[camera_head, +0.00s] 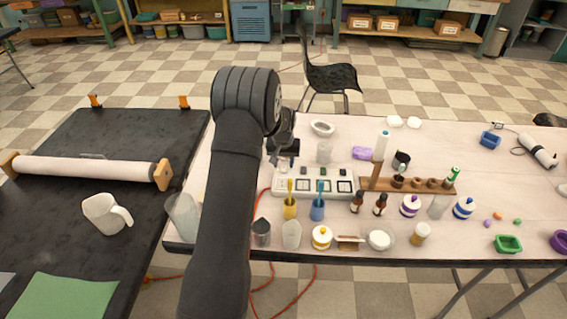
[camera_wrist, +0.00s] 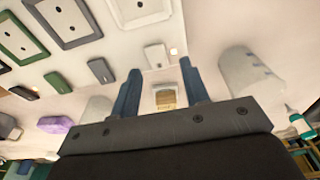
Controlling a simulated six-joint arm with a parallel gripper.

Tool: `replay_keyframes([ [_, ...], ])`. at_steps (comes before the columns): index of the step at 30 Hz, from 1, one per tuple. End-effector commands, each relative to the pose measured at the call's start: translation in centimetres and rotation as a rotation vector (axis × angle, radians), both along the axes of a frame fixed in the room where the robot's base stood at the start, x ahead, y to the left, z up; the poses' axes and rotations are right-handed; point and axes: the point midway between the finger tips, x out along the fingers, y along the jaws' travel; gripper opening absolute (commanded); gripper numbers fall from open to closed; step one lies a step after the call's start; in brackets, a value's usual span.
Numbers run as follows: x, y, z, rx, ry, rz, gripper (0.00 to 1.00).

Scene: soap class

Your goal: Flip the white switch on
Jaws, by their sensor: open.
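The white panel (camera_head: 318,173) lies on the table in the head view, with a row of framed plates in different colours. The wrist view shows a small white switch (camera_wrist: 154,55) on this panel, beside a small orange-lit spot. Grey and green switches sit further left in that view. My gripper (camera_head: 284,157) is over the panel's left end. In the wrist view my gripper (camera_wrist: 160,66) is open, with two dark blue fingers apart and nothing held. The white switch appears between and just beyond the fingertips. I cannot tell the height gap or which way the switch is tipped.
Yellow (camera_head: 290,208) and blue (camera_head: 317,209) cups with brushes stand at the panel's front edge. A wooden rack (camera_head: 405,187) stands at its right. A frosted cup (camera_head: 324,152) is behind it. A clear cup (camera_wrist: 240,70) is close to the right finger in the wrist view.

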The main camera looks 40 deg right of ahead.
Motion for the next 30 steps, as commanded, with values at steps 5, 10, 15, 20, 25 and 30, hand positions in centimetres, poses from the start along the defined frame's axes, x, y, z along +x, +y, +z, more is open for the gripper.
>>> replay_keyframes([
  [5,-0.3,0.2,3.2,-0.004,-0.003,0.0,0.42],
  [10,-0.6,0.6,7.5,-0.004,-0.003,0.0,0.42],
  [15,-1.1,1.0,11.5,-0.004,-0.003,0.0,0.42],
  [20,-1.4,1.3,14.5,-0.002,-0.002,0.0,0.42],
  [25,-1.5,1.5,16.2,-0.001,-0.001,0.0,0.42],
  [30,-1.6,1.6,16.7,-0.001,-0.001,0.0,0.42],
])
